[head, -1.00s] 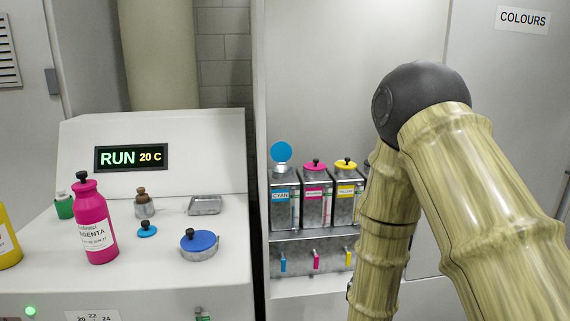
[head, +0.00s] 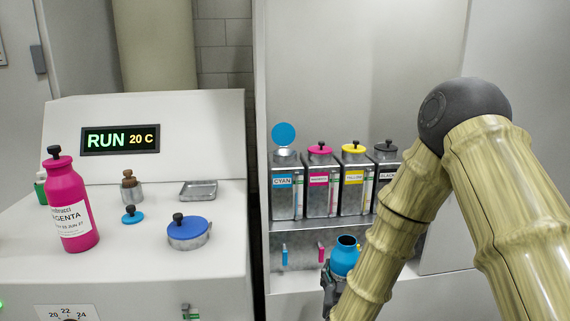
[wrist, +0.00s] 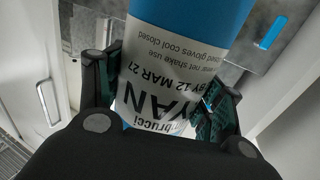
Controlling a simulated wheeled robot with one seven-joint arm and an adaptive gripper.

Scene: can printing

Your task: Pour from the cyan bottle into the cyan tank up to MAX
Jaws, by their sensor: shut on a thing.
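The cyan tank (head: 284,200) stands leftmost in the row of metal tanks in the head view. Its round cyan lid (head: 283,134) is raised open. The cyan bottle (head: 345,256) is below and to the right of that tank, in front of the lower shelf, with its dark open mouth facing up. My gripper (head: 329,286) is shut on the bottle, partly hidden by my arm. In the wrist view the fingers (wrist: 160,88) clasp the bottle's white label (wrist: 157,82) from both sides. The tank's fill level and MAX mark are too small to read.
Magenta (head: 321,187), yellow (head: 355,187) and black (head: 386,158) tanks stand right of the cyan one, lids closed. On the left counter are a magenta bottle (head: 70,210), a small cyan cap (head: 132,215) and a blue-lidded tin (head: 188,230).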

